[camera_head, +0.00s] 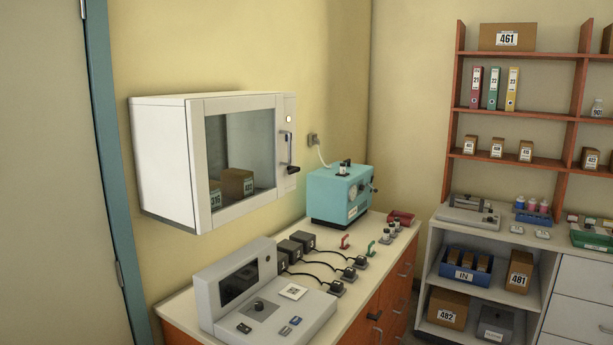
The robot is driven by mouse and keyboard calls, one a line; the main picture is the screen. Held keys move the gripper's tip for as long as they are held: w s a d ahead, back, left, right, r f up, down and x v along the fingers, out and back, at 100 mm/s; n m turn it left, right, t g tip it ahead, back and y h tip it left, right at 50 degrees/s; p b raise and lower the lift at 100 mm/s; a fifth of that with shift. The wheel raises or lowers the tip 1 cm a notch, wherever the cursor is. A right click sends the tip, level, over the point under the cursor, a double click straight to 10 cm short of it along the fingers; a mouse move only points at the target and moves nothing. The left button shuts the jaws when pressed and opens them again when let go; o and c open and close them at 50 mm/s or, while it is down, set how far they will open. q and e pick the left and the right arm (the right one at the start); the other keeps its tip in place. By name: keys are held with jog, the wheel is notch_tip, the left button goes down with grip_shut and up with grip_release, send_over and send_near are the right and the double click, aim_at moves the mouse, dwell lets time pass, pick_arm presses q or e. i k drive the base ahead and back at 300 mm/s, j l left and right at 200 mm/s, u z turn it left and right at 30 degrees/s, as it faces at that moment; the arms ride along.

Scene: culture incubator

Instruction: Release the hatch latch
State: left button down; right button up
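The hatch is the glass-fronted door (241,155) of a white wall-mounted cabinet (160,155) at left centre, and it looks closed. A dark lever-like latch handle (289,152) sits on the right side of the door frame, below a small round light button (289,119). Behind the glass stand brown boxes (236,184) with number labels. Neither of my grippers shows in this view.
Below the cabinet, an orange-fronted counter (180,304) carries a grey console (240,300), cabled black units (303,240) and a teal device (336,194). Orange shelves (540,163) and a white bench (577,290) stand at right. A door (50,180) is at far left.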

aim_at(291, 170)
jog(key=i+l, duration=0.25)
jog(key=i+l+u, duration=0.1)
jog(key=i+l, duration=0.2)
jog(key=l, duration=0.15)
jog(key=i+l, duration=0.25)
jog(key=l, duration=0.15)
jog(key=i+l, duration=0.25)
jog(key=i+l+u, duration=0.1)
jog(key=i+l, duration=0.15)
jog(key=l, duration=0.25)
jog(key=i+l, duration=0.25)
jog(key=l, duration=0.15)
jog(key=i+l+u, duration=0.1)
jog(key=i+l, duration=0.15)
jog(key=l, duration=0.15)
